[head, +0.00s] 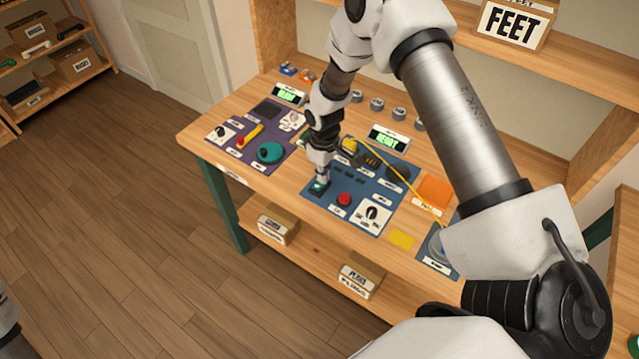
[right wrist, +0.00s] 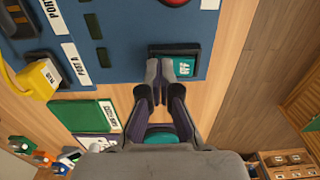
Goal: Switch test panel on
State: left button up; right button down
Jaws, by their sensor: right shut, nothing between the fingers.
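The test panel is a blue board (head: 392,178) on the workbench. A switch with a green rocker in a dark frame sits at its near left corner; its green face (right wrist: 185,66) bears white lettering that seems to read OFF. My right gripper (head: 319,183) points down at this switch, its fingers shut and empty. In the right wrist view the fingertips (right wrist: 170,70) overlap the rocker and hide its left part. I cannot tell whether they press it. A display with green text (head: 388,140) stands behind the board. My left gripper is not in view.
The board also carries a red button (head: 344,199) and a black dial on a white plate (head: 374,213). A yellow plug (right wrist: 41,82) and its cord lie close by. A purple board (head: 240,142) with a teal dial (head: 270,152) is to the left. Boxes stand on the lower shelf.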

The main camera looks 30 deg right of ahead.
jog(key=shift+r, duration=0.1)
notch_tip(320, 180, up, 7)
jog(key=p, duration=0.5)
jog(key=shift+p, duration=0.35)
jog(key=s+a+f, duration=0.2)
jog(key=s, duration=0.1)
jog(key=s+a+f+m, duration=0.1)
jog(key=s+a+f, duration=0.1)
jog(key=s+f, duration=0.1)
jog(key=s+a+f+m, duration=0.1)
jog(key=s+a+f, duration=0.1)
jog(key=s, duration=0.3)
jog(key=shift+s+f+y, duration=0.25)
jog(key=shift+f+y, duration=0.15)
jog(key=shift+f, duration=0.05)
jog(key=s+a+f+m+b, duration=0.1)
jog(key=s+m, duration=0.1)
jog(key=s, duration=0.7)
jog(key=s+a+f+m+b, duration=0.1)
jog(key=s+a+f, duration=0.1)
jog(key=s, duration=0.7)
notch_tip(320, 180, down, 6)
jog(key=w+b, duration=0.1)
jog(key=b, duration=0.5)
jog(key=shift+w+d+f+h, duration=0.15)
jog(key=shift+d+f+h, duration=0.1)
jog(key=shift+h, duration=0.15)
